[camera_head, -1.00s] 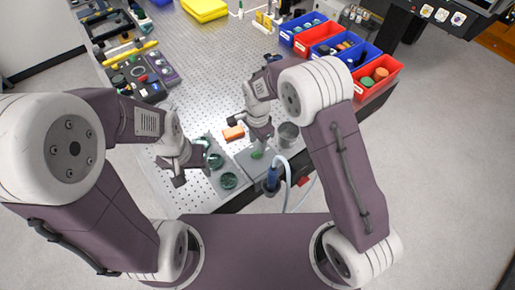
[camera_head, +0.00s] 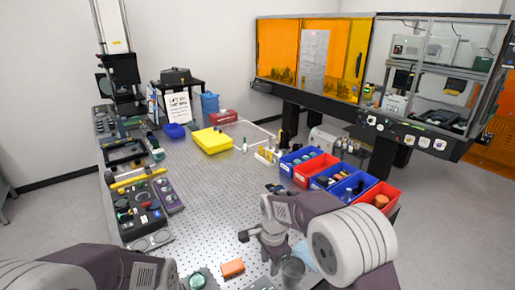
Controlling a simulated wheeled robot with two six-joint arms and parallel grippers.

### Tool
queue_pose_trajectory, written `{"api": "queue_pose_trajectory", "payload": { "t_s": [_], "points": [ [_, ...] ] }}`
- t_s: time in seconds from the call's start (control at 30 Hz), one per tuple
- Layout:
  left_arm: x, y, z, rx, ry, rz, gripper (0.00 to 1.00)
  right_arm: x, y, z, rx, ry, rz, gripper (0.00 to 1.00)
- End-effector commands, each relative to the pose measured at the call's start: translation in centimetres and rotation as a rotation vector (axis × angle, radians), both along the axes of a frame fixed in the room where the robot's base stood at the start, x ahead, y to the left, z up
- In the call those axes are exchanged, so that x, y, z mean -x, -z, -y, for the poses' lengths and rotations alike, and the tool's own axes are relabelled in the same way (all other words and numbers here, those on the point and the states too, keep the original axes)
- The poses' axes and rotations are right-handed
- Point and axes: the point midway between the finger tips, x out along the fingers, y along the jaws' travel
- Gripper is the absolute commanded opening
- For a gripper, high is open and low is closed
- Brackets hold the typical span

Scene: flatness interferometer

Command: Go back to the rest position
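My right gripper (camera_head: 262,252) is over the near part of the perforated bench (camera_head: 210,205), pointing down. Its fingers look spread apart, with nothing visible between them. A round green-rimmed part (camera_head: 197,281) lies at the bottom edge.
Red and blue bins (camera_head: 316,170) line the bench's right side. A yellow case (camera_head: 212,141) lies farther back. An enclosure with orange panels (camera_head: 305,50) stands behind. The middle of the bench is mostly clear.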

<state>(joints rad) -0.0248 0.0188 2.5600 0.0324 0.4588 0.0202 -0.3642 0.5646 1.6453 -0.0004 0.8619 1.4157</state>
Motion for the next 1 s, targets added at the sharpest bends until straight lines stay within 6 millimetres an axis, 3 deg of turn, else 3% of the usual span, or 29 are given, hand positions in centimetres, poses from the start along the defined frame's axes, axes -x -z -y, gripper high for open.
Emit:
{"api": "queue_pose_trajectory", "payload": {
  "t_s": [0.03, 0.1, 0.2, 0.33, 0.4, 0.47, 0.53, 0.67, 1.0],
  "points": [
    [0.0, 1.2, 0.0, 0.0, 0.0, 0.0, 0.59, 0.5, -0.5, 2.8, -0.004, 0.06, 0.011, 0.36],
    [0.0, 1.9, 0.0, 0.0, 0.0, 0.0, 0.59, 2.3, -0.9, 6.4, -0.007, 0.105, 0.02, 0.36],
    [0.0, 2.7, 0.0, 0.0, 0.0, 0.0, 0.59, 6.1, -0.5, 10.5, 0.003, 0.016, 0.032, 0.36],
    [0.0, 3.5, 0.0, 0.0, 0.0, 0.0, 0.59, 12.3, 1.5, 13.7, 0.032, -0.289, 0.04, 0.36],
    [0.0, 3.4, 0.0, 0.0, 0.0, 0.0, 0.59, 15.2, 2.7, 14.2, 0.047, -0.509, 0.032, 0.36],
    [0.0, 3.2, 0.0, 0.0, 0.0, 0.0, 0.59, 16.9, 3.6, 14.1, 0.056, -0.69, 0.022, 0.36],
    [0.0, 3.2, 0.0, 0.0, 0.0, 0.0, 0.59, 17.4, 4.2, 14.1, 0.068, -0.849, 0.029, 0.36],
    [0.0, 3.2, 0.0, 0.0, 0.0, 0.0, 0.59, 16.6, 4.1, 14.1, 0.093, -1.003, 0.056, 0.36],
    [0.0, 3.2, 0.0, 0.0, 0.0, 0.0, 0.59, 16.6, 4.1, 14.0, 0.093, -1.025, 0.055, 0.36]
  ]
}}
